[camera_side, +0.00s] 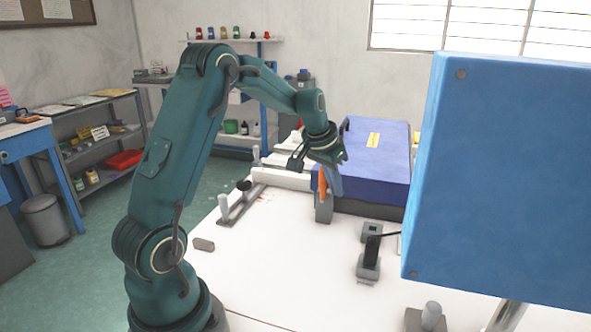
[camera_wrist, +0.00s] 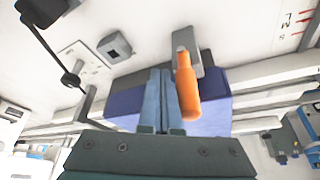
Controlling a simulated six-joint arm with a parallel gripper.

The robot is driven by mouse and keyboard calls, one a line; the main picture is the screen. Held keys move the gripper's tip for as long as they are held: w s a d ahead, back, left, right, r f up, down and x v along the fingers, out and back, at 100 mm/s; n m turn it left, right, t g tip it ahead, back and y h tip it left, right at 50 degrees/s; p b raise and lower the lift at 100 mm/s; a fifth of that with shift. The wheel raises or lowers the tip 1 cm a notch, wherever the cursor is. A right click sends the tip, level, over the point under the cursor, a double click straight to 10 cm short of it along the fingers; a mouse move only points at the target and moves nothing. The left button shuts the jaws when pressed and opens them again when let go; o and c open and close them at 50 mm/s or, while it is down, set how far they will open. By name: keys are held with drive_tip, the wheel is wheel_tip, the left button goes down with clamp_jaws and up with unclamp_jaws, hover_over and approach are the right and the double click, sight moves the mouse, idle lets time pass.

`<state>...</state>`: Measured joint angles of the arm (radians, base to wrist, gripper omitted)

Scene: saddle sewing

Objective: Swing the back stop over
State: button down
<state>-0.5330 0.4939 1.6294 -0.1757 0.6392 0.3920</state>
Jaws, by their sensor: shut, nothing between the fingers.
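An orange handle (camera_side: 322,182) stands on a grey block (camera_side: 323,208) at the near left corner of the purple-topped block (camera_side: 378,160). I take the handle and its grey block to be the back stop. In the wrist view the orange handle (camera_wrist: 188,92) extends from the grey arm (camera_wrist: 186,45). My gripper (camera_side: 336,188) is down beside the handle. Its blue fingers (camera_wrist: 161,78) are together with nothing between them, just left of the handle in the wrist view. I cannot tell whether they touch it.
A black and grey clamp (camera_side: 370,250) stands on the white table (camera_side: 290,260), right of the handle. A large blue panel (camera_side: 505,180) blocks the right side. The table front is mostly clear.

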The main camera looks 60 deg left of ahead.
drive_tip(key=shift+s+a, duration=0.85)
drive_tip(key=shift+a, duration=0.05)
drive_tip(key=shift+w+d, duration=0.1)
drive_tip(key=shift+d, duration=0.05)
drive_tip(key=shift+w+d, duration=0.35)
drive_tip(key=shift+r, duration=0.1)
wheel_tip(320, 180, up, 9)
idle(1.5)
